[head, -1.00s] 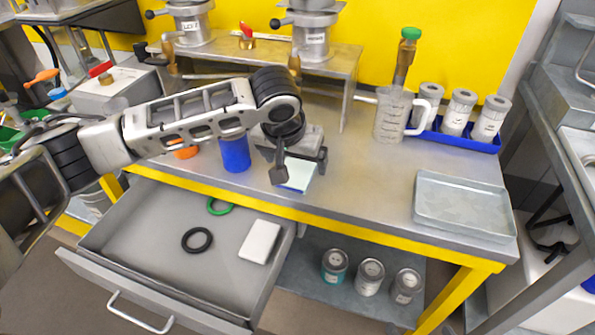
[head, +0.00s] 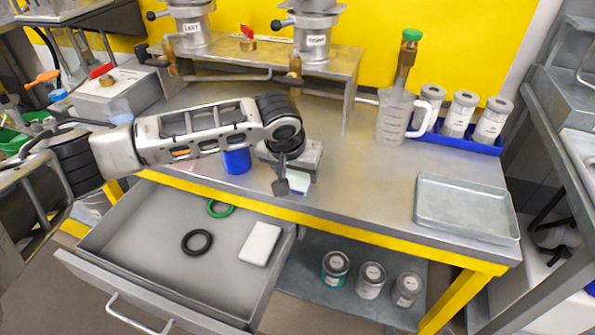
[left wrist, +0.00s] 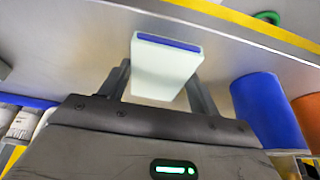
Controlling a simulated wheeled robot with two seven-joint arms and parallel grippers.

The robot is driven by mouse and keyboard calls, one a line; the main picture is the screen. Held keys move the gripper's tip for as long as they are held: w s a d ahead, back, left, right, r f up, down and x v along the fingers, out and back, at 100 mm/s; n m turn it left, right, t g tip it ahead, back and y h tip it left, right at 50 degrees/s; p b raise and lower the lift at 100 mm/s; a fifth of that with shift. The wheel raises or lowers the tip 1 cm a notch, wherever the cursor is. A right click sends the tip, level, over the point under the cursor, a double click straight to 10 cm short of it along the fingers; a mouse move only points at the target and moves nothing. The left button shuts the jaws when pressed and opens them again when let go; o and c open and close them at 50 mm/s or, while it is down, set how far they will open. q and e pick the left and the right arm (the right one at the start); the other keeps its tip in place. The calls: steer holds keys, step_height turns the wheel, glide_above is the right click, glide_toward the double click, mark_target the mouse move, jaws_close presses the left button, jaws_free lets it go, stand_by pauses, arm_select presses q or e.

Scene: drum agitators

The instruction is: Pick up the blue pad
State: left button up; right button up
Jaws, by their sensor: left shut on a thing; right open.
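The pad (head: 300,183) is a pale block with a blue edge, at the front of the metal bench. In the left wrist view, the pad (left wrist: 165,68) sits between the two fingers, its blue strip at the far end. My left gripper (head: 290,187) is shut on the pad at the bench's front edge. In the head view the gripper hides most of the pad, and I cannot tell whether it touches the bench top. My right gripper is not in view.
A blue cylinder (head: 237,161) stands left of the gripper. Below is an open drawer (head: 150,225) with a white block (head: 260,243), a black ring (head: 197,242) and a green ring (head: 220,209). A metal tray (head: 466,229) lies right; the bench between is clear.

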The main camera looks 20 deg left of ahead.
mark_target(296, 176)
arm_select(q)
steer(key=shift+r, duration=0.5)
step_height(296, 176, up, 2)
steer(key=shift+r, duration=0.2)
steer(key=s+d+r+p, duration=0.2)
steer(key=s+d+r, duration=0.6)
steer(key=s+r, duration=0.25)
steer(key=s+a+f, duration=0.1)
steer(key=a+f, duration=0.1)
steer(key=a, duration=0.3)
steer(key=s+a+f+p, duration=0.1)
steer(key=s+a+f, duration=0.1)
steer(key=a, duration=0.4)
steer(key=shift+s+f, duration=0.3)
steer(key=shift+f, duration=0.2)
